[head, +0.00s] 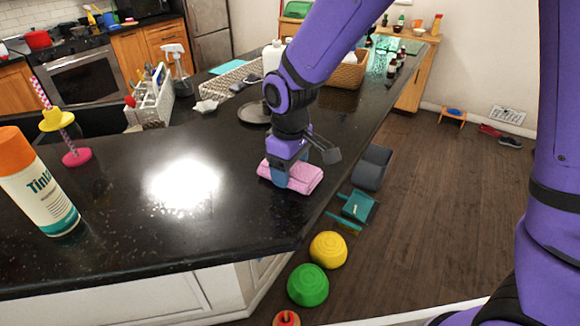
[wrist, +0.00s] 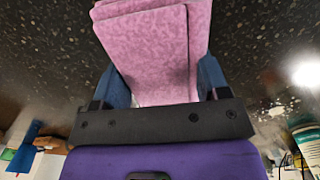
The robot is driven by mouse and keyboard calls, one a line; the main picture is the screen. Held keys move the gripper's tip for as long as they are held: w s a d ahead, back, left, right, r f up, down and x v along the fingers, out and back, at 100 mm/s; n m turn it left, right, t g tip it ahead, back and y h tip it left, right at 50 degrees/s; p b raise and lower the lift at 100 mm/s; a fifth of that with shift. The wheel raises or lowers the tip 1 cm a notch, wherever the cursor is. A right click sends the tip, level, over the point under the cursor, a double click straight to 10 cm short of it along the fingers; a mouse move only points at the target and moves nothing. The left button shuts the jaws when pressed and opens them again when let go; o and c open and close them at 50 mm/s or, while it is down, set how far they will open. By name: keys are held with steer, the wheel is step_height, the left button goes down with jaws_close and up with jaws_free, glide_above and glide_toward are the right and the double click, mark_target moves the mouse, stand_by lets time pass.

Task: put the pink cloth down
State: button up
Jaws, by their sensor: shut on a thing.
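The pink cloth (head: 303,179) is a folded bundle at the right part of the black counter (head: 130,230), close to its right edge. My gripper (head: 284,181) points down over the cloth's left part, with its fingers around it. In the wrist view the cloth (wrist: 150,50) fills the space between the two blue fingers of my gripper (wrist: 158,85), which is shut on it. The cloth appears to be at counter level; whether its underside touches the counter cannot be told.
A white and orange bottle (head: 38,185) and a pink stand with a yellow top (head: 60,122) are at the left. A dark plate (head: 254,112), a caddy (head: 150,105) and a wicker basket (head: 348,72) are behind. Counter left of the cloth is clear.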

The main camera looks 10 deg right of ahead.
steer(key=shift+f, duration=0.25)
steer(key=o, duration=1)
steer(key=shift+d+f, duration=0.1)
steer(key=shift+c, duration=0.2)
steer(key=shift+s, duration=0.1)
steer(key=shift+s+f, duration=0.1)
steer(key=shift+a+r, duration=0.25)
steer(key=shift+r, duration=0.25)
step_height(320, 180, up, 12)
steer(key=shift+w+d, duration=0.15)
steer(key=shift+w, duration=0.05)
steer(key=shift+d, duration=0.1)
